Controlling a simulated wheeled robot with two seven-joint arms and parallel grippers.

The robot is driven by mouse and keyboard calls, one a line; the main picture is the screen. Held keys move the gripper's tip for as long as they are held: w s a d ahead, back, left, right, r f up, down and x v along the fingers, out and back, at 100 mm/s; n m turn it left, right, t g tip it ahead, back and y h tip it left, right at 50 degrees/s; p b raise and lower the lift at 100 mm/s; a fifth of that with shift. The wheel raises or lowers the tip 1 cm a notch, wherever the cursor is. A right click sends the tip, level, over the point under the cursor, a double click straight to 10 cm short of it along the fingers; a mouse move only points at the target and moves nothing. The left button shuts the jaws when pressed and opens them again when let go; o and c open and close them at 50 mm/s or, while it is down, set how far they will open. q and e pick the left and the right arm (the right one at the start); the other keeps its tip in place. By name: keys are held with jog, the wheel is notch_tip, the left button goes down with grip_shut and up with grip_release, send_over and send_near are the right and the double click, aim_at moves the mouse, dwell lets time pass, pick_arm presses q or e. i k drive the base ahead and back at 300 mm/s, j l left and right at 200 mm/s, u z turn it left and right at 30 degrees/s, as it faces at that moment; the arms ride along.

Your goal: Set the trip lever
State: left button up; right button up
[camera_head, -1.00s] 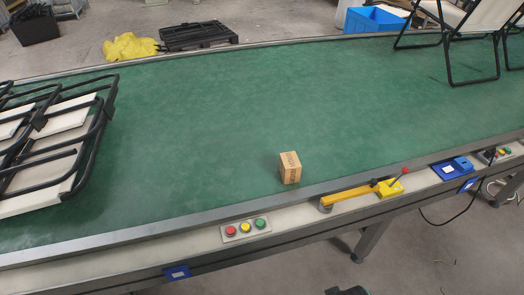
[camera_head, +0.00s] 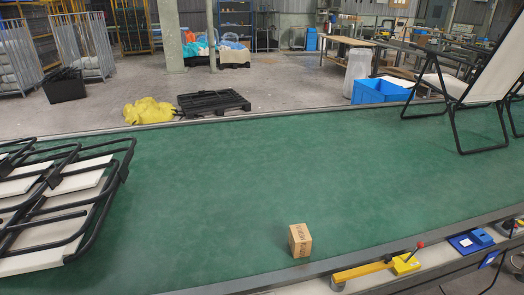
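A yellow lever bar (camera_head: 362,271) lies along the near rail of the conveyor at the lower right. Beside its right end is a yellow block (camera_head: 405,264) with a short dark handle and a red knob (camera_head: 420,245). I cannot tell for certain which of these is the trip lever. Neither of my grippers shows in the head view.
A folded black-framed lounger (camera_head: 60,200) lies on the belt at the left. An unfolded lounger (camera_head: 470,95) stands at the right. A blue tray (camera_head: 470,241) sits on the near rail. The middle of the belt is clear.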

aim_at(420, 245)
jog(key=z, duration=1.4)
